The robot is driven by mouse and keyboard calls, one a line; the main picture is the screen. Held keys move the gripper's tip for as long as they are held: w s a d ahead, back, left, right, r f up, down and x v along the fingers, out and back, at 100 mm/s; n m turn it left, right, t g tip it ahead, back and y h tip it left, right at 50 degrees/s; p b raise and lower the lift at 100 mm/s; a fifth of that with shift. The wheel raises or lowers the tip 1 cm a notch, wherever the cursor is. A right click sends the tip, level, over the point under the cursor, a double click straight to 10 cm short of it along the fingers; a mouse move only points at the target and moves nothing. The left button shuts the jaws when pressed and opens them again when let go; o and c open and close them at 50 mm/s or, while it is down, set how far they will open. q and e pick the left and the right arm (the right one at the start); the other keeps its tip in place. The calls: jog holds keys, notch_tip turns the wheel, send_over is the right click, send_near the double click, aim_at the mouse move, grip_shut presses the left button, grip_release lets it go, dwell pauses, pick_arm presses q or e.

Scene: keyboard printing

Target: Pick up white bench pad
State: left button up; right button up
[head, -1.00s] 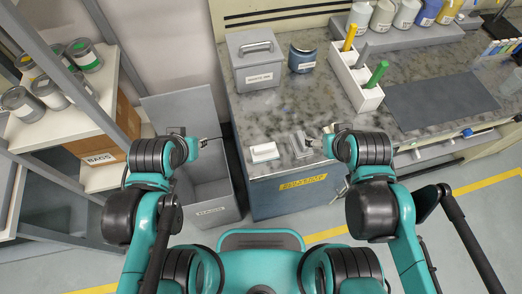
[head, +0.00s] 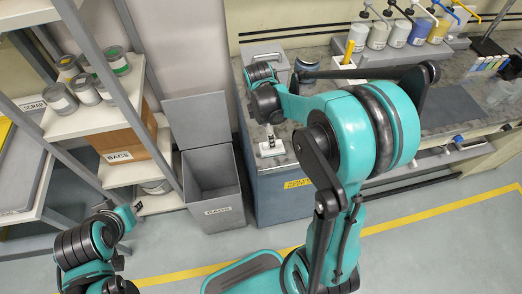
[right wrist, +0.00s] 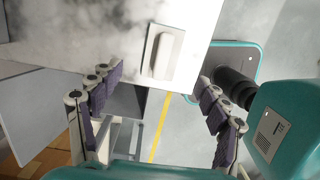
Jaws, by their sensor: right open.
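The white bench pad (right wrist: 152,68) is a flat white plate with a raised grip block on top. It lies at the bench's edge in the right wrist view, and shows partly behind the gripper in the head view (head: 268,157). My right gripper (right wrist: 160,85) has its two fingers spread wide, with the pad ahead of and between them, apart from both. In the head view my right gripper (head: 269,137) is over the pad. My left gripper (head: 135,207) is away at the lower left, near the shelf; its jaw is too small to read.
A grey bin (head: 217,195) with a raised lid stands left of the bench (head: 280,197). A shelf (head: 75,118) with cans and a box marked BAGS (head: 125,140) is at left. A lidded grey box and several bottles stand at the back. My right arm hides much of the benchtop.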

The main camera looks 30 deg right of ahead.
jog(key=shift+d+f+b, duration=0.25)
jog(key=shift+f+b, duration=0.1)
jog(key=shift+f, duration=0.75)
jog(key=f, duration=0.1)
jog(key=f+b, duration=0.1)
jog(key=f, duration=0.1)
jog(key=d+f+b, duration=0.1)
jog(key=shift+s+f, duration=0.15)
jog(key=shift+s, duration=0.15)
jog(key=shift+f, duration=0.3)
jog(key=c, duration=1.4)
jog(key=shift+o, duration=0.2)
jog(key=shift+r, duration=0.15)
notch_tip(320, 180, up, 4)
jog(key=shift+r+p, duration=0.2)
jog(key=shift+p, duration=0.85)
jog(key=s+d+r+p, duration=0.3)
jog(key=s+d+r, duration=0.2)
jog(key=s, duration=0.5)
jog(key=shift+d+r, duration=0.4)
jog(key=shift+r, duration=0.3)
